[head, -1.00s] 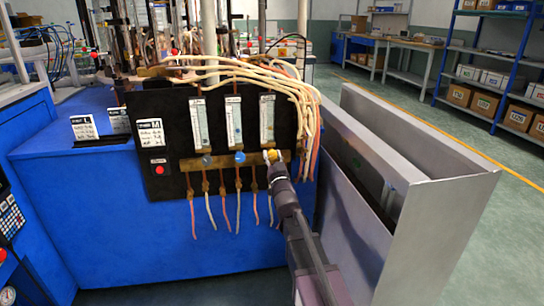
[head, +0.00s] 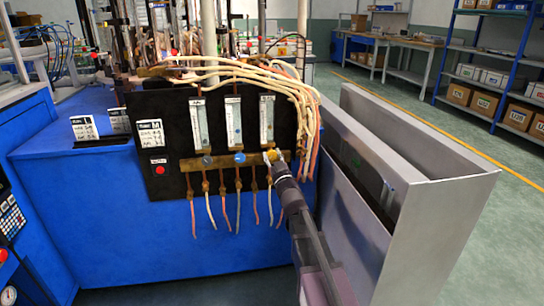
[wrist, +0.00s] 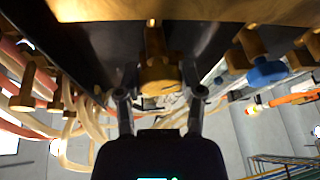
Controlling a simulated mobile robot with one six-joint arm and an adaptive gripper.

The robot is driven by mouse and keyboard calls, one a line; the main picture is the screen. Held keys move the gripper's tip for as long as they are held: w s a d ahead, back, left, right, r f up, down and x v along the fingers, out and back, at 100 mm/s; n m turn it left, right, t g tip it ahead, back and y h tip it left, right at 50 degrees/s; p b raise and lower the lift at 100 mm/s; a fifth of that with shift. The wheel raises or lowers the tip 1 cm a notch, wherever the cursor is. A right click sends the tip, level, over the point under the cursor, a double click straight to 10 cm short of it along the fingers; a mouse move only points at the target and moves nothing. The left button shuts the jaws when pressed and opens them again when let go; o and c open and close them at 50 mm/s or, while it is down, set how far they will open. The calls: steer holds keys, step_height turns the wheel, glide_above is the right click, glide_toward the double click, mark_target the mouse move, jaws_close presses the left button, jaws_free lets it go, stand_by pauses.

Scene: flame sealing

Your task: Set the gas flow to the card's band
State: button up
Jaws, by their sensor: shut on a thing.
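Three flow tubes with pale scales stand on the black panel: left (head: 199,125), middle (head: 233,123) and right (head: 266,119). Their float levels are too small to read. My gripper (wrist: 160,92) is shut on the yellow knob below the right tube; the wrist view shows this knob (wrist: 160,73) between the fingertips. A white card (head: 151,133) is fixed on the panel's left; its print is not legible.
A red button (head: 159,169) is below the card. Pale hoses (head: 306,105) hang at the panel's right edge, and thin hoses hang below the bar. A grey metal bin (head: 430,215) stands close to the right of my arm.

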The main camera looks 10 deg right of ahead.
steer(key=shift+w, duration=0.15)
steer(key=o, duration=1.2)
steer(key=shift+c, duration=0.2)
steer(key=shift+m+h, duration=0.5)
steer(key=shift+m, duration=0.4)
steer(key=shift+m+t+h+b, duration=0.35)
steer(key=shift+m+h, duration=0.45)
steer(key=shift+m, duration=0.8)
steer(key=a+b+v, duration=0.1)
steer(key=b+v, duration=0.4)
steer(key=v, duration=0.9)
step_height(320, 180, down, 23)
steer(key=w+n+g+h+b, duration=0.1)
steer(key=w+g+b, duration=0.1)
steer(key=g+b, duration=0.4)
steer(key=shift+d+g, duration=0.15)
steer(key=shift+g, duration=2.1)
